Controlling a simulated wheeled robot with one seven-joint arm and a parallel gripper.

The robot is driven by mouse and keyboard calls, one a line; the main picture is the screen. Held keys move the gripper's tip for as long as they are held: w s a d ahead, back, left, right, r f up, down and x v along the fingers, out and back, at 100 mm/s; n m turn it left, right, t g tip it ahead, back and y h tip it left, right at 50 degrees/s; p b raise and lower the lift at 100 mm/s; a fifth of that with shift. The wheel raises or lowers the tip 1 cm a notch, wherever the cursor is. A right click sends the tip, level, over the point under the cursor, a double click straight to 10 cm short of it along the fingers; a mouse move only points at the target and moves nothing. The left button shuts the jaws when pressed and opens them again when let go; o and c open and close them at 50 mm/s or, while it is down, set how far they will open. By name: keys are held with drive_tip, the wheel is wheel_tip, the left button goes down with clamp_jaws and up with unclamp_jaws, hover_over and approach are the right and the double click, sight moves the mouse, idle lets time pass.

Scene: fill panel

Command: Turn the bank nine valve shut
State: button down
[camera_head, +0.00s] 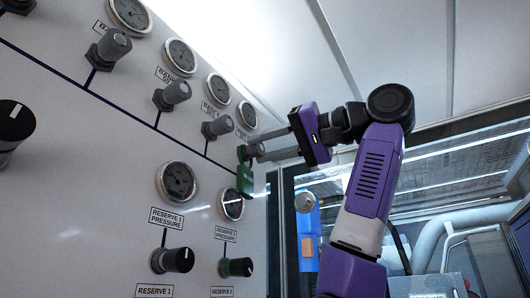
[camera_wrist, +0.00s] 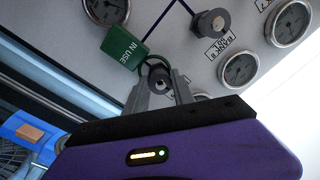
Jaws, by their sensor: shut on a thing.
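A row of grey valve knobs runs along the white panel. My gripper (camera_head: 262,150) is shut on the knob at the far end of this row (camera_wrist: 159,82), with one finger on each side of it in the wrist view. A green tag (camera_head: 244,180) hangs at this knob; it reads "IN USE" in the wrist view (camera_wrist: 125,46). The fingers hide part of the knob, and I cannot read its bank number.
Round gauges (camera_head: 180,56) sit above the grey knobs. Black reserve knobs (camera_head: 172,260) and their gauges (camera_head: 177,181) are lower on the panel. A blue object (camera_head: 309,235) with an orange patch is behind my arm. Open space lies right of the panel.

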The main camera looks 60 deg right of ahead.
drive_tip(key=shift+f+m+b, duration=0.15)
drive_tip(key=shift+m+b, duration=0.15)
drive_tip(key=shift+m, duration=0.6)
drive_tip(key=c, duration=1.1)
unclamp_jaws()
drive_tip(key=shift+s+d+b, duration=0.15)
drive_tip(key=shift+s+b, duration=0.85)
drive_tip(key=shift+s, duration=0.95)
drive_tip(key=shift+s+d+b, duration=0.15)
drive_tip(key=shift+s+b, duration=0.8)
drive_tip(key=shift+s, duration=1)
